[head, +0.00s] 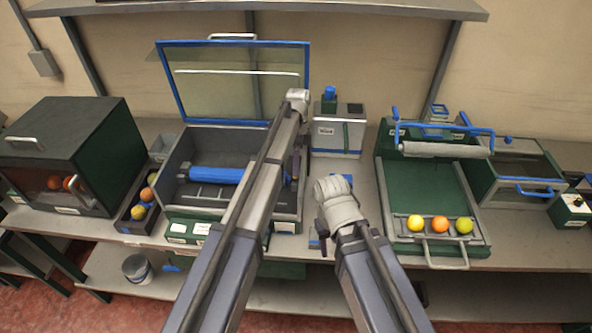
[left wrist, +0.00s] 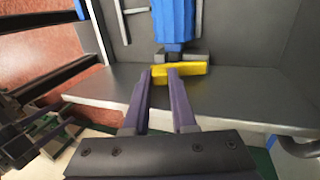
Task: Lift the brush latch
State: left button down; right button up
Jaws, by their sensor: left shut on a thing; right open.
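The blue brush roller (head: 215,175) lies across the open machine box; its end shows in the left wrist view (left wrist: 175,22). A yellow latch (left wrist: 190,70) sits at that end, by the grey inner wall. My left gripper (left wrist: 161,74) is shut on the latch, with its two purple fingers at the bar. In the head view the left gripper (head: 296,165) is mostly hidden behind my left arm, at the box's right side. My right gripper (head: 320,233) is low at the bench's front, largely hidden by its wrist; it is open and apart from the box.
The box's clear blue-framed lid (head: 235,84) stands raised behind it. To the right, a green tray (head: 415,185) holds three fruits below a roller. A dark green cabinet (head: 75,150) and a narrow fruit bin (head: 130,226) stand left. A grey blue-capped container (head: 338,135) stands behind.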

pick_arm(q)
jog(key=shift+w+r+g, duration=0.1)
jog(key=shift+w+g, duration=0.1)
jog(key=shift+g, duration=0.1)
jog(key=c, duration=0.7)
grip_release()
